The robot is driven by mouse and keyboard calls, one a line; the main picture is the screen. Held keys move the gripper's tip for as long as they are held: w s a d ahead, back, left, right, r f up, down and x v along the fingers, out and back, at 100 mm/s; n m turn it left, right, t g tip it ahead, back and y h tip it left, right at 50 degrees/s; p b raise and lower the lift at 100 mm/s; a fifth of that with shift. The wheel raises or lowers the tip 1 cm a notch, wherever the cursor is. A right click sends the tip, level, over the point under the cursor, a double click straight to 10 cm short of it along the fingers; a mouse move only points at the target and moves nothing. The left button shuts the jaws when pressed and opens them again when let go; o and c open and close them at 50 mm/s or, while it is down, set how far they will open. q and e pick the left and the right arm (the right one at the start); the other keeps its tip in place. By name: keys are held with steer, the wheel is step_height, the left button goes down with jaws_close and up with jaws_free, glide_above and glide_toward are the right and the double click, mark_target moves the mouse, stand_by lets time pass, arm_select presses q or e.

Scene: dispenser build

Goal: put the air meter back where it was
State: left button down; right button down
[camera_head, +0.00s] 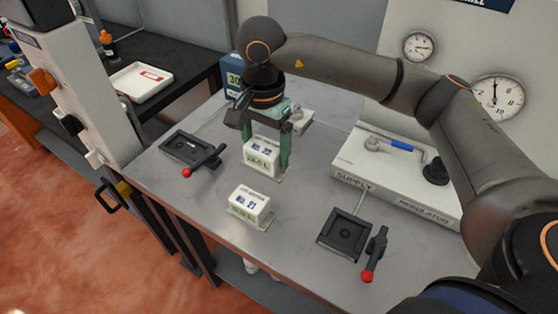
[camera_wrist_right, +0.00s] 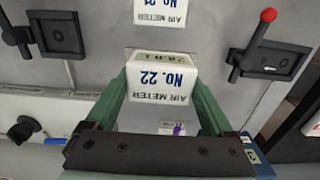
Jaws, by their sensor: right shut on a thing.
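My right gripper (camera_head: 270,157) has its green fingers shut on a white box-shaped air meter (camera_head: 261,156). In the right wrist view the held air meter (camera_wrist_right: 163,77) reads "No. 22" and sits between the two fingers (camera_wrist_right: 162,82). It is upright, at or just above a thin plate on the bench; I cannot tell if it touches. A second white air meter (camera_head: 249,204) stands on the bench nearer the front edge; it also shows at the top of the right wrist view (camera_wrist_right: 160,12). My left gripper is not in view.
Two black fixtures with red-knobbed levers flank the meters, one at left (camera_head: 189,149) and one at right (camera_head: 345,234). A white supply regulator box (camera_head: 390,182) stands at the right rear. A blue box (camera_head: 234,86) is behind. Bare bench (camera_head: 295,215) lies between the front meter and right fixture.

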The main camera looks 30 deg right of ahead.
steer(key=d+f, duration=0.1)
steer(key=f, duration=0.1)
steer(key=w+d+f, duration=0.1)
steer(key=shift+d+f, duration=0.4)
steer(key=f, duration=0.1)
steer(key=f+p, duration=0.1)
steer(key=f, duration=0.1)
steer(key=shift+w+d, duration=0.1)
steer(key=shift+d, duration=0.25)
steer(key=shift+f, duration=0.35)
steer(key=shift+f, duration=0.2)
jaws_free()
